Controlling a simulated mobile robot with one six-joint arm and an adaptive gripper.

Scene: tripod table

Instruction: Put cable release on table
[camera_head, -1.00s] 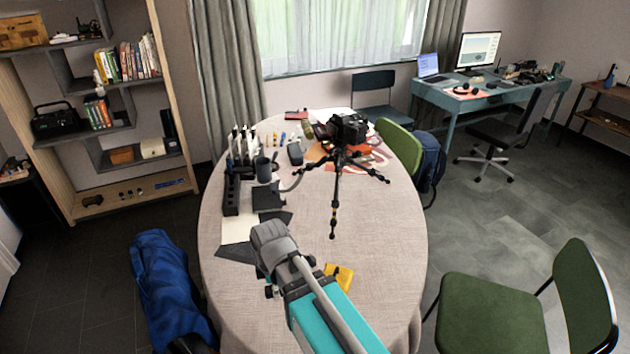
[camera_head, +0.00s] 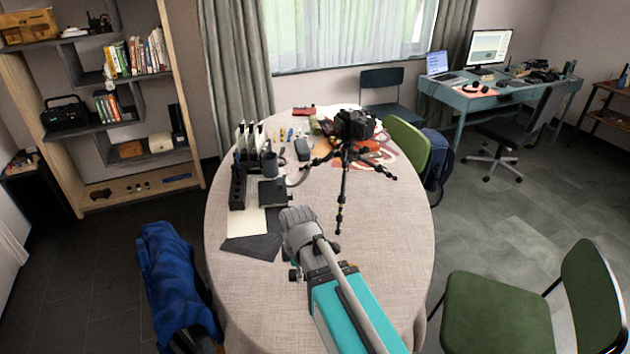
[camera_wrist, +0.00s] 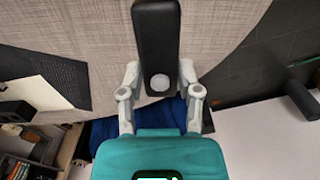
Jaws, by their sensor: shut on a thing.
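My gripper (camera_wrist: 160,70) shows in the wrist view, its two grey fingers shut on either side of a dark, elongated thing with a pale round button, which looks like the cable release (camera_wrist: 158,35). The thing reaches up to the top edge of the picture. The oval table (camera_head: 250,295) has a beige cloth, which also fills the upper part of the wrist view (camera_wrist: 225,30) behind the held thing. Whether the thing touches the table I cannot tell. In the head view my arm reaches over the table's near half and the fingers and held thing are not clearly visible.
A black camera on a small tripod (camera_head: 344,185) stands mid-table. A black organizer (camera_head: 238,188), a mug (camera_head: 270,163) and dark sheets (camera_head: 252,246) lie to the left. Bare cloth lies at the near left and right. A green chair (camera_head: 495,315) stands right.

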